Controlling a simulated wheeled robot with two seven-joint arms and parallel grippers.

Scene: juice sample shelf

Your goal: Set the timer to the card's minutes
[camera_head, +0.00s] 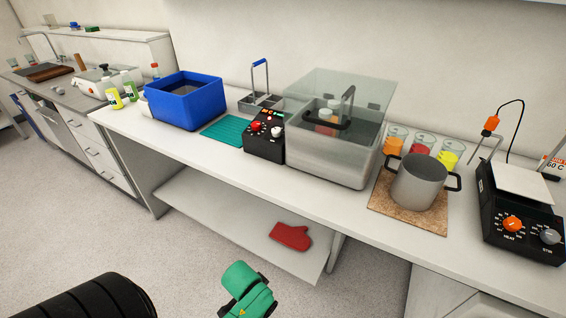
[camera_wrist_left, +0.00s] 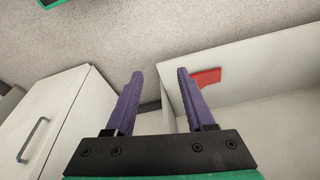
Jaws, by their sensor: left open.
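A black control box (camera_head: 265,136) with a red knob, a black knob and a small lit display stands against the left end of the water bath; whether it is the timer I cannot tell. A white card (camera_head: 553,166) with red marking and "60 C" stands at the far right, partly hidden behind the hotplate; no minutes are readable on it. My left gripper (camera_wrist_left: 160,73) shows in the left wrist view with its purple fingers apart and nothing between them. It points at the bench's lower part, away from the box. My right gripper is not in view.
The clear-lidded water bath (camera_head: 330,160), blue bin (camera_head: 186,104), teal mat (camera_head: 226,130), pot (camera_head: 418,183) on a cork mat and hotplate (camera_head: 520,222) line the bench. A red mitt (camera_head: 290,237) lies on the lower shelf. The floor in front is clear.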

